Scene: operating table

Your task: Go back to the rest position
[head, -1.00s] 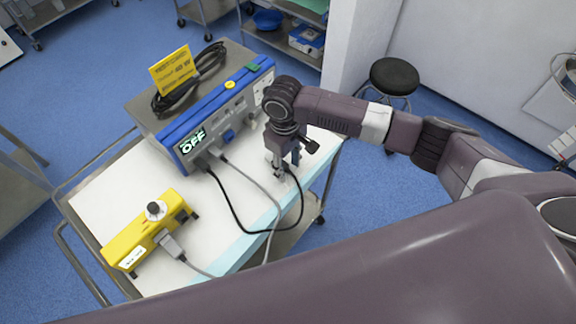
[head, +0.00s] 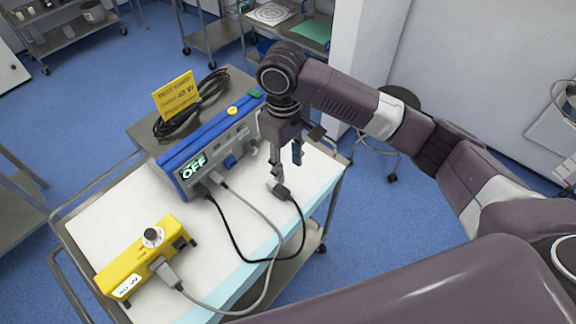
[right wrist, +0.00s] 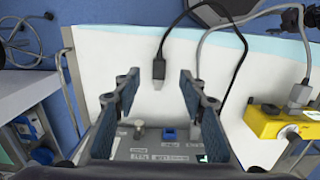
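My right gripper (head: 286,163) is above the right end of the white-topped cart (head: 120,215), in front of the blue-and-grey device (head: 215,160). In the right wrist view its two fingers (right wrist: 160,95) stand apart with nothing between them. A dark cable plug (head: 281,190) lies on the cart just below the fingers; it also shows beyond them in the right wrist view (right wrist: 159,70). The device display reads OFF. A grey cable and a black cable run from its front. My left gripper is not in view.
A yellow box (head: 140,262) with a knob stands at the cart's front left, with a grey plug at its side. A yellow sign (head: 176,96) and coiled black cable (head: 205,95) are on the device. A stool (head: 398,97) and a white wall stand to the right.

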